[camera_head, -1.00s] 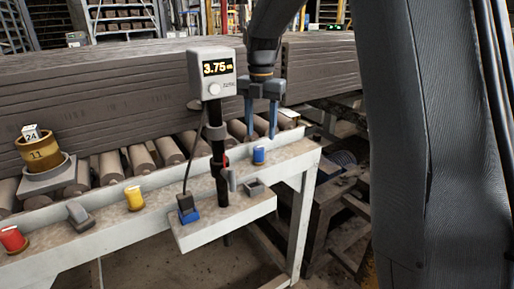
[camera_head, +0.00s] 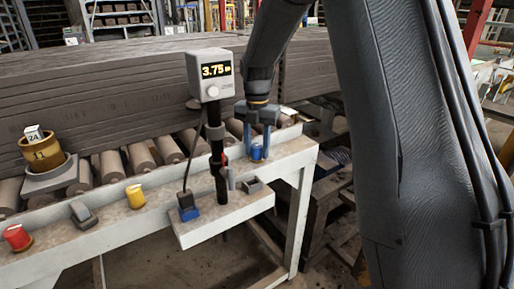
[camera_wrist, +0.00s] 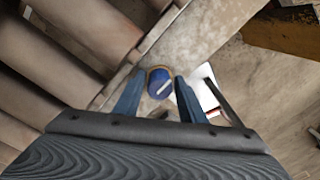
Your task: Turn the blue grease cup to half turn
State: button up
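The blue grease cup (camera_head: 257,152) stands on the conveyor's metal side rail, near its right end. In the wrist view the cup (camera_wrist: 159,80) shows from above, with a pale pointer line on its top slanting to the upper right. My gripper (camera_head: 258,155) is lowered over the cup, with one finger on each side. In the wrist view my gripper (camera_wrist: 158,100) is open, and the cup lies between and slightly beyond the fingertips. I cannot tell whether a finger touches it.
A yellow cup (camera_head: 135,196) and a red cup (camera_head: 17,237) stand further left on the rail (camera_head: 110,225). A display reading 3.75 (camera_head: 211,75) stands on a black post left of my gripper. Rollers and a brown stack lie behind.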

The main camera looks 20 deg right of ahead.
jog(key=c, duration=0.7)
